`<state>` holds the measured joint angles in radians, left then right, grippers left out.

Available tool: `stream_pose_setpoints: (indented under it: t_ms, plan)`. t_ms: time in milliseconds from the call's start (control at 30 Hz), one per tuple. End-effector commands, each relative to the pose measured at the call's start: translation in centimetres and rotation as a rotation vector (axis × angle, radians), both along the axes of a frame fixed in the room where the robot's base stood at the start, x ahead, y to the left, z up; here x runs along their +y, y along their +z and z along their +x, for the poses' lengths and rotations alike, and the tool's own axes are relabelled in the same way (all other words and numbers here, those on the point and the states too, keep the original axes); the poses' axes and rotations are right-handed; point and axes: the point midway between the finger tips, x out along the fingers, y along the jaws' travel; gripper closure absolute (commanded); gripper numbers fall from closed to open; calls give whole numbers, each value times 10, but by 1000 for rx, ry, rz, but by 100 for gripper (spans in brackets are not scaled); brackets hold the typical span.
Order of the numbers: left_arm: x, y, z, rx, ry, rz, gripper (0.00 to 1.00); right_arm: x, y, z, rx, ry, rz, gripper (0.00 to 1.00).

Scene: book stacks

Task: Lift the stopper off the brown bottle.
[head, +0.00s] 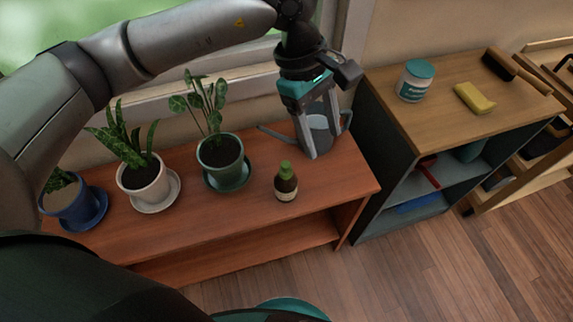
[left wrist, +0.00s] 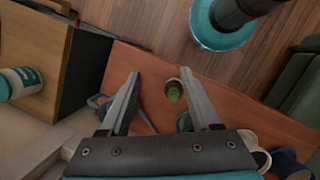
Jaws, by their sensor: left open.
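The brown bottle (head: 286,188) stands upright on the reddish wooden shelf top (head: 260,222), near its front edge, with a pale label. Its green stopper (head: 285,169) sits on top. In the left wrist view the stopper (left wrist: 174,94) shows from above, over the brown bottle (left wrist: 171,82), between the lines of the two fingers. My left gripper (head: 317,150) is open and empty, behind and to the right of the bottle in the head view, in front of a grey watering can (head: 320,124). My right gripper is not in view.
A green pot (head: 221,164), a white pot (head: 146,184) and a blue pot (head: 78,204) with plants stand left of the bottle. The watering can is close to my left gripper. A cabinet (head: 400,118) with a jar (head: 415,82) and yellow sponge (head: 474,97) stands right.

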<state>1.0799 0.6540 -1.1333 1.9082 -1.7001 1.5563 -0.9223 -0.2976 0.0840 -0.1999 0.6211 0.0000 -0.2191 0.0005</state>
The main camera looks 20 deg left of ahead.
Motion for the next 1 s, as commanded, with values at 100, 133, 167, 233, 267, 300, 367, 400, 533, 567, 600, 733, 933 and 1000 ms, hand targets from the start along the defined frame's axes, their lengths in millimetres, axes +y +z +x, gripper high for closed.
stream_pose_setpoints:
  t_ms: [100,133,167,233,267,300,367,400,533,567,600,733,933,1000]
  plan:
    - [45,4,19,-59,-14,189,36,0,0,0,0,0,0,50]
    - [53,4,21,-66,-16,221,36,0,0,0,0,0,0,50]
    - [60,5,23,-72,-17,248,36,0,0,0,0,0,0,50]
    - [70,6,26,-80,-19,290,36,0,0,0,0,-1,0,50]
    - [72,4,27,-81,-20,301,36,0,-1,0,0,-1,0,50]
    - [74,0,27,-81,-19,310,36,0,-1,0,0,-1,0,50]
    - [75,-9,27,-79,-19,314,36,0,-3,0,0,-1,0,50]
    - [76,-17,26,-79,-20,316,36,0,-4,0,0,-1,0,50]
    - [74,-47,25,-77,-21,311,36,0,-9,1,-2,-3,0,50]
    - [74,-53,26,-78,-21,312,36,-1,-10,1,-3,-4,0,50]
    - [74,-61,26,-77,-20,311,36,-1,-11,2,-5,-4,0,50]
    - [73,-82,26,-79,-20,309,36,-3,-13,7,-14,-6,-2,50]
    - [73,-94,26,-82,-20,307,36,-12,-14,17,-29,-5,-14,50]
    - [72,-97,26,-81,-21,308,36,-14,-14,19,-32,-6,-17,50]
